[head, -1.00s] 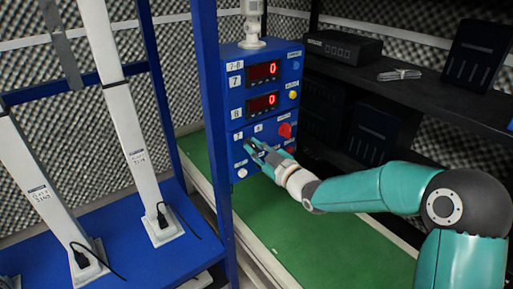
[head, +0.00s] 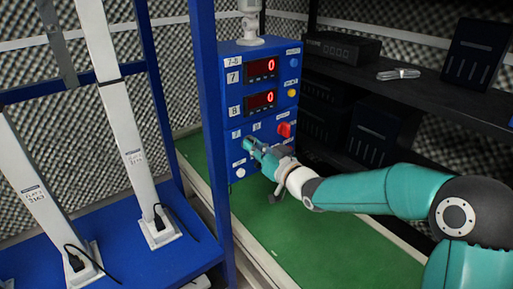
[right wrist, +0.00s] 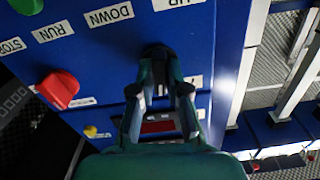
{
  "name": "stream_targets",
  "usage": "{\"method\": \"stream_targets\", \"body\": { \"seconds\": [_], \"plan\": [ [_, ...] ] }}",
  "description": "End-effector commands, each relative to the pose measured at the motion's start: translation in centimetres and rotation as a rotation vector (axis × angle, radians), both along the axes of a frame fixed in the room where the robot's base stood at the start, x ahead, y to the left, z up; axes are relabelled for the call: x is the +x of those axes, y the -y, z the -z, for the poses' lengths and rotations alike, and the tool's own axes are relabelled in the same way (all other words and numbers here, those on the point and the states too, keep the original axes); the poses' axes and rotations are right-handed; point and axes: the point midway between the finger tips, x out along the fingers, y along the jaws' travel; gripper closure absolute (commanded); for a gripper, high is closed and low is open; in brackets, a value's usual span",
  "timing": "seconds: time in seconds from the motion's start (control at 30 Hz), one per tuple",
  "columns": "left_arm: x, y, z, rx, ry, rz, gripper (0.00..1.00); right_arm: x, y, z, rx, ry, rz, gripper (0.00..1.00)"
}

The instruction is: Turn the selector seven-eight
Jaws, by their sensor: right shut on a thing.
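The blue control box (head: 266,52) has two red displays, each reading 0, and a small 7-8 label at its top left. My right gripper (head: 250,145) is at the lower front of this box. In the right wrist view, the right gripper (right wrist: 168,80) is shut on a black selector knob (right wrist: 157,50) on the blue panel. The fingers hide much of the knob, so its pointing direction cannot be told. My left gripper is not in view.
A red knob (head: 284,130) sits right of the gripper, a yellow button (head: 292,92) above it and a white button (head: 241,173) below. A blue post (head: 207,130) stands close left. Black shelves (head: 420,90) are at right; the green surface (head: 300,225) below is clear.

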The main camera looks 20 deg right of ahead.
Motion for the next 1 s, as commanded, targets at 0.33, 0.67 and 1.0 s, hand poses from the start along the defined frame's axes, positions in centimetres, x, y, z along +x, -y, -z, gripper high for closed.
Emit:
{"method": "stream_targets", "body": {
  "seconds": [0.33, 0.67, 1.0],
  "plan": [
    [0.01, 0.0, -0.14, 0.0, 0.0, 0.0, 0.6, 0.16, 0.42, -0.27, 0.244, -0.083, 0.008, 1.0],
    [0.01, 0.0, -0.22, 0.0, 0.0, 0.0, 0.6, 0.22, 0.5, -0.28, 0.344, -0.117, 0.008, 1.0],
    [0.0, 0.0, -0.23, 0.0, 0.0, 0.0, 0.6, 0.24, 0.54, -0.33, 0.356, -0.119, 0.009, 1.0]
  ]
}}
